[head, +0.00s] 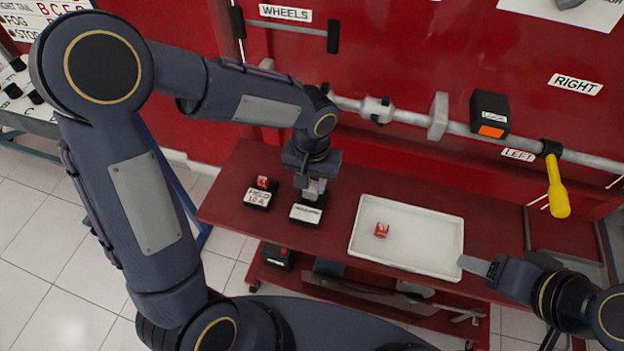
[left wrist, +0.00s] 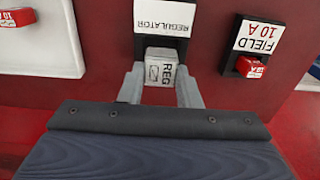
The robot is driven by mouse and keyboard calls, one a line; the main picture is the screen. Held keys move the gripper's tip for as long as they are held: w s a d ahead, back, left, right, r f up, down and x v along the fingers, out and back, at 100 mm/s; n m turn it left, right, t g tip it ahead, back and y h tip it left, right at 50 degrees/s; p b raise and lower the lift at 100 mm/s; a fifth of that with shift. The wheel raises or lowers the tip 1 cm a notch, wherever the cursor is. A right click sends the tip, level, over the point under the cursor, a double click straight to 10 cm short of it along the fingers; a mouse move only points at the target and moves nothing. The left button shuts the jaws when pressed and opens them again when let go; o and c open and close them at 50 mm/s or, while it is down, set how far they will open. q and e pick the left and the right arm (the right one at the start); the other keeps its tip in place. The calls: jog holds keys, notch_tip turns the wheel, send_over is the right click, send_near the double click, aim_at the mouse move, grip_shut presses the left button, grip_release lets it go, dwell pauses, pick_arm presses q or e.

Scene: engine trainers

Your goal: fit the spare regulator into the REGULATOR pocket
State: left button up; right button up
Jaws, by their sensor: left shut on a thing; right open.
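The spare regulator (left wrist: 160,75) is a pale grey block marked REG, gripped between the two fingers of my left gripper (head: 313,190), which also shows in the left wrist view (left wrist: 160,88). The black REGULATOR pocket (left wrist: 160,45) has a white name plate (head: 305,213) and stands on the red shelf. The regulator is right at the pocket, overlapping its black body in the wrist view; I cannot tell how deep it sits. In the head view my gripper mostly hides it. My right gripper (head: 478,266) is open and empty near the tray's right corner.
A FIELD 10 A holder (head: 258,197) with a red fuse (head: 263,182) stands left of the pocket. A white tray (head: 452,232) on the right holds another red fuse (head: 382,230). A bar with a yellow handle (head: 557,190) runs along the red panel behind.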

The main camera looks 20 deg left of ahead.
pick_arm(q)
jog(key=shift+f+b, duration=0.95)
jog(key=shift+f, duration=0.15)
dwell(0.3)
dwell(0.4)
jog(key=o, duration=1.1)
jog(key=o, duration=0.4)
jog(key=shift+o, duration=0.2)
jog(key=shift+r, duration=0.15)
jog(key=shift+r+p, duration=3.1)
jog(key=shift+r, duration=0.8)
